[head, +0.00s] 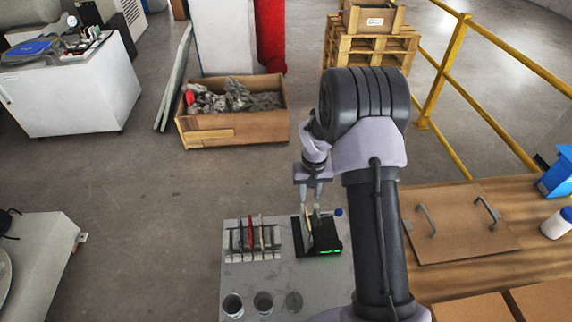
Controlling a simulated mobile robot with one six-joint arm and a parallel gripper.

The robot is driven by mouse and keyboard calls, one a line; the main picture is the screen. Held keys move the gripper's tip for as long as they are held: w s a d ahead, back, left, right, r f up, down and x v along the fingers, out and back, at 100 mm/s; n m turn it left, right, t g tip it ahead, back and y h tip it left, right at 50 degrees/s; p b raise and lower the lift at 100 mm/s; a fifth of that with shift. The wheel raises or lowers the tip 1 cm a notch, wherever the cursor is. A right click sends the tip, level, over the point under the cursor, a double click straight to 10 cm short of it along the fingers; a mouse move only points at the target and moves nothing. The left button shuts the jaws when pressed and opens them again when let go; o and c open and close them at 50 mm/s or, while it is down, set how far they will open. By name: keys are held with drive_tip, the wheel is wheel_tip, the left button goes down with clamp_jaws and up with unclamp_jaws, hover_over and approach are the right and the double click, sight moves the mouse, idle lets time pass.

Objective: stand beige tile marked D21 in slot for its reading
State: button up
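My gripper (311,203) points down above a small black device (325,238) with a green lit display on the pale table. A thin beige tile (309,226) stands nearly upright, edge-on, at the device's slot, just below my fingertips. I cannot tell whether the fingers hold it or whether it is fully seated. The mark on the tile is too small to read. A rack (233,243) to the left holds several thin tiles on edge, including a red tile (262,232). The rack has white labels along its front.
Several round cups (233,305) stand at the table's front left. A small blue object (339,212) lies behind the device. My arm blocks the table's right part. To the right, a wooden bench carries a board with two handles (470,225) and a white bottle (557,222).

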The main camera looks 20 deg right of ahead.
sight(308, 218)
wheel_tip(308, 218, down, 14)
drive_tip(key=b, duration=0.8)
drive_tip(key=shift+s+d+f, duration=0.1)
drive_tip(key=shift+s, duration=0.05)
clamp_jaws()
idle(1.0)
wheel_tip(308, 218, up, 11)
drive_tip(key=p, duration=0.7)
idle(0.5)
